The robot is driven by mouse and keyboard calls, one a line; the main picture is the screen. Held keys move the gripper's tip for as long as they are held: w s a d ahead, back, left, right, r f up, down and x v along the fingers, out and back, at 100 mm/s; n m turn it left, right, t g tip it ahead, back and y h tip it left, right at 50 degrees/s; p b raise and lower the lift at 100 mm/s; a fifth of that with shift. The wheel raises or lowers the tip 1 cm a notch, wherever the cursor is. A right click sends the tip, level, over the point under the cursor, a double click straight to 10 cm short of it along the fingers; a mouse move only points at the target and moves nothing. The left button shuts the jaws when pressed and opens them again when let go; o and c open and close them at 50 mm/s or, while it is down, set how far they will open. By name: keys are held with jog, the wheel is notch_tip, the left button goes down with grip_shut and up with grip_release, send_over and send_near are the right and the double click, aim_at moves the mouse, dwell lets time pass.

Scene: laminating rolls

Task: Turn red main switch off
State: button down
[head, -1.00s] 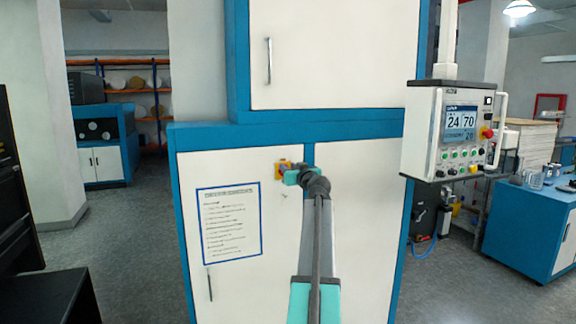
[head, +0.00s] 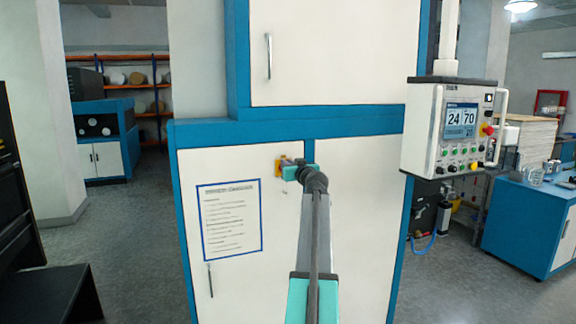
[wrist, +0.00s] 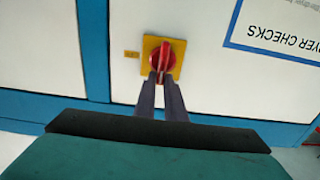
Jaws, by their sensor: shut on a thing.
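The red main switch (wrist: 163,56) is a red rotary knob on a yellow square plate on the white cabinet door. In the wrist view its handle stands close to upright in the picture. My gripper (wrist: 161,79) has its two dark fingers closed on the near end of the red handle. In the head view the yellow plate (head: 280,168) shows at the left of my wrist, and my arm hides most of the knob.
A framed check sheet (head: 230,219) hangs on the door below and left of the switch. A control panel (head: 455,130) with a screen and buttons hangs at the right. A door handle (head: 209,280) is low on the left.

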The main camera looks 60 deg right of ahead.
jog(key=shift+s+d+f+m+b, duration=0.1)
jog(key=shift+m+b, duration=0.4)
jog(key=shift+s+d+f+m+b, duration=0.35)
jog(key=shift+m+b, duration=0.5)
jog(key=shift+m, duration=2)
jog(key=shift+s+d+f+m+b, duration=0.1)
jog(key=shift+d+f+m+b, duration=0.4)
jog(key=shift+m, duration=2.4)
jog(key=shift+s+d+f+m+b, duration=0.35)
jog(key=shift+m+b, duration=0.8)
jog(key=shift+m, duration=1.7)
jog(key=shift+w+a+f, duration=0.1)
jog(key=shift+a, duration=0.1)
jog(key=c, duration=1.8)
grip_release()
